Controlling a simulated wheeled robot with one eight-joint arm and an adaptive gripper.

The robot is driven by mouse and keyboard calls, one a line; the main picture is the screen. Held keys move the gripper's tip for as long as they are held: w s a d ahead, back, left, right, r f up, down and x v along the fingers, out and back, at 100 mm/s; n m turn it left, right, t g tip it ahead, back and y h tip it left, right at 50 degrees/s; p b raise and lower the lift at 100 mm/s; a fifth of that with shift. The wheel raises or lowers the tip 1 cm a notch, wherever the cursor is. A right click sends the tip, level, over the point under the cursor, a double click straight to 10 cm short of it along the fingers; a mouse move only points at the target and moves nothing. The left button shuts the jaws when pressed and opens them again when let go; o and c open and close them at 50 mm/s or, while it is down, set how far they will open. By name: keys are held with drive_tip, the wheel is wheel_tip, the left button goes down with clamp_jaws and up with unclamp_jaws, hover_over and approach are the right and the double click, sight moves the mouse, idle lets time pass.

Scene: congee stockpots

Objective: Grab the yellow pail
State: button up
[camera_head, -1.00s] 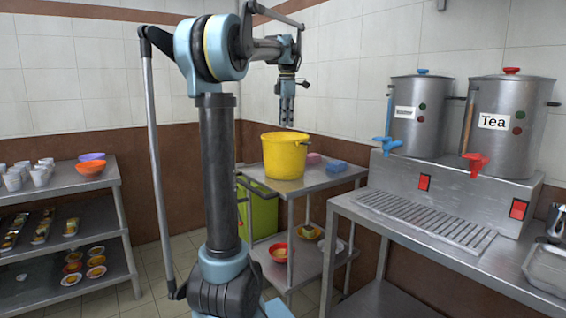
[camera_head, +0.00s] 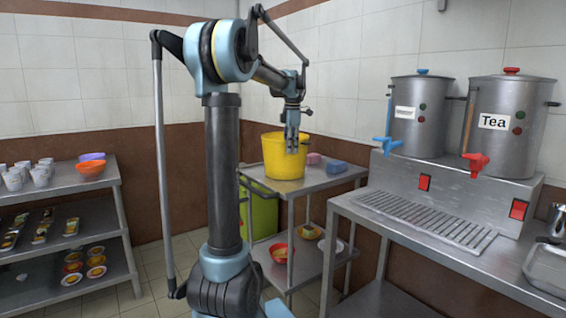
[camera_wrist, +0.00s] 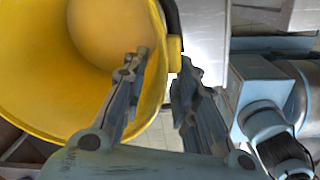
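The yellow pail (camera_head: 275,160) stands upright on the top of a steel cart in the head view. It fills the upper left of the wrist view (camera_wrist: 60,70), seen into its open mouth. A dark handle strip (camera_wrist: 172,18) and a yellow tab (camera_wrist: 175,47) show at its rim. My gripper (camera_head: 292,150) points down at the pail's right side. In the wrist view my gripper (camera_wrist: 162,68) has its fingers apart, the left one over the pail's inside and the right one outside the rim. The rim lies between them; I see no grip on it.
The steel cart (camera_head: 327,181) also bears a pink block (camera_head: 314,159) and a blue block (camera_head: 336,165) right of the pail. A green bin (camera_head: 262,212) stands below. The steel counter with the tea urn (camera_head: 508,130) is to the right.

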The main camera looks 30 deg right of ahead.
sight(290, 156)
drive_tip(key=shift+w+d+f, duration=0.1)
drive_tip(key=shift+w+f, duration=0.1)
drive_tip(key=shift+f, duration=0.7)
drive_tip(key=shift+w+f, duration=0.2)
drive_tip(key=shift+f, duration=0.75)
drive_tip(key=shift+w+d+f, duration=0.1)
drive_tip(key=shift+w+f, duration=0.1)
drive_tip(key=shift+f, duration=0.7)
drive_tip(key=shift+c, duration=0.3)
clamp_jaws()
